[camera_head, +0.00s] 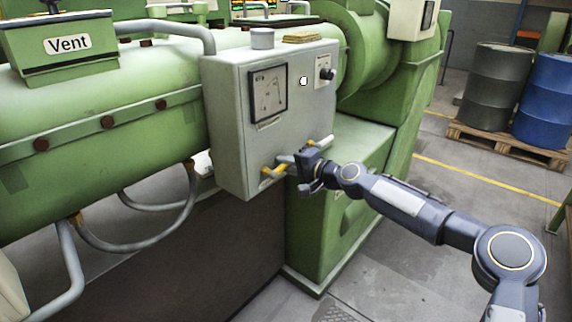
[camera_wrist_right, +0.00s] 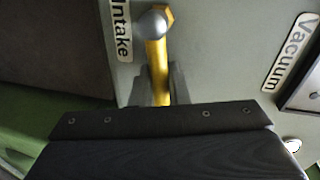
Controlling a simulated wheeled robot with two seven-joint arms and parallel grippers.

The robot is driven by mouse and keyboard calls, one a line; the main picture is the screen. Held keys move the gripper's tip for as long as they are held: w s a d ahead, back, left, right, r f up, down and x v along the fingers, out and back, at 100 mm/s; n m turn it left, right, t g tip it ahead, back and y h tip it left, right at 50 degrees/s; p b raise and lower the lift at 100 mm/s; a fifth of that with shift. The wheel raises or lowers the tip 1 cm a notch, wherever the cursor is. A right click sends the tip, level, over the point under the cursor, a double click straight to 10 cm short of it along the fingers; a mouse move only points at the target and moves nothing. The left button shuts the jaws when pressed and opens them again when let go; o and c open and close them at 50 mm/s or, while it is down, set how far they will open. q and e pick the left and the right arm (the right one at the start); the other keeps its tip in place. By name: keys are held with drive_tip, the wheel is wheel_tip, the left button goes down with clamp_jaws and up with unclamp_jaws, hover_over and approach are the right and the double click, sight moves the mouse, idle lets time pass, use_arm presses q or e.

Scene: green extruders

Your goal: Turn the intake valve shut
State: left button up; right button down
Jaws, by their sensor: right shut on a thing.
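The intake valve has a yellow lever (camera_wrist_right: 157,65) on a round silver hub (camera_wrist_right: 152,22), beside the label "Intake" (camera_wrist_right: 122,30) in the right wrist view. In the head view the yellow valve lever (camera_head: 273,171) sits low on the front of the grey control box (camera_head: 225,105). My right gripper (camera_head: 300,167) is at the lever's outer end, right of the hub, and is shut on it. The gripper body hides the lever's far end in the wrist view. My left gripper is not in view.
Another yellow lever (camera_head: 320,142) is on the box just right of my right gripper. A gauge (camera_head: 268,92) and a knob (camera_head: 327,74) are above. A "Vacuum" label (camera_wrist_right: 290,52) is nearby. Green machine housing (camera_head: 350,165) stands behind; open floor (camera_head: 400,260) lies at the right.

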drive_tip(key=shift+f+m, duration=0.4)
drive_tip(key=shift+m, duration=0.2)
drive_tip(key=c, duration=1.7)
unclamp_jaws()
drive_tip(key=shift+c, duration=0.2)
drive_tip(key=b+v, duration=0.1)
drive_tip(key=v, duration=0.7)
drive_tip(key=shift+b, duration=0.35)
drive_tip(key=shift+w, duration=0.15)
